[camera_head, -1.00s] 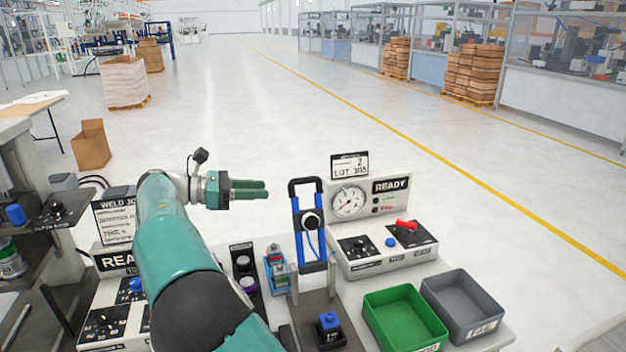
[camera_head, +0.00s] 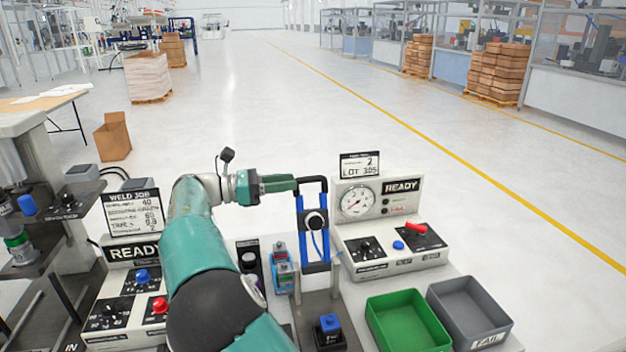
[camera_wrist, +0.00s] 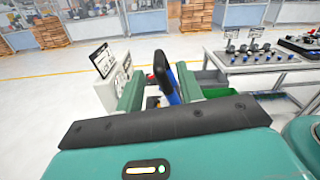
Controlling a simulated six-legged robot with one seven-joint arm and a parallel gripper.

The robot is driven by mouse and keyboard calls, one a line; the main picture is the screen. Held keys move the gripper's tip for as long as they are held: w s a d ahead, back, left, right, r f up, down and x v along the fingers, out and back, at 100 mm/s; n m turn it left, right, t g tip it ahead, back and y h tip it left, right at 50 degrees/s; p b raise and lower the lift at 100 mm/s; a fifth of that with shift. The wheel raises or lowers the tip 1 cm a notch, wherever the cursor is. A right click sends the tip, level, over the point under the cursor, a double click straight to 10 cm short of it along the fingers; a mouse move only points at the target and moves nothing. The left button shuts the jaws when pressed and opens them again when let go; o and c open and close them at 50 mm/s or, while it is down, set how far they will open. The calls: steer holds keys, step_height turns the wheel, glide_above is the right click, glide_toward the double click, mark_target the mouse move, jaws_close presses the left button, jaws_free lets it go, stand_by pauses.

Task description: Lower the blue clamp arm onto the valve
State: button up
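The blue clamp arm (camera_head: 301,222) stands upright in the head view, a blue frame with a black handle bar across its top. My gripper (camera_head: 293,183) is level with that handle, its fingertips at the handle's left corner. In the wrist view my gripper (camera_wrist: 158,88) is open, and the black handle (camera_wrist: 161,70) shows between its two green fingers, with a gap on each side. A small blue-and-grey part (camera_head: 283,272) stands left of the clamp base. A blue-topped block (camera_head: 329,324) sits in front on a dark plate. I cannot tell which is the valve.
The weld panel (camera_head: 134,252) is at the left.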

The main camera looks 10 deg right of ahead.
mark_target(299, 181)
steer(key=d, duration=0.6)
steer(key=shift+d, duration=0.35)
jaws_close()
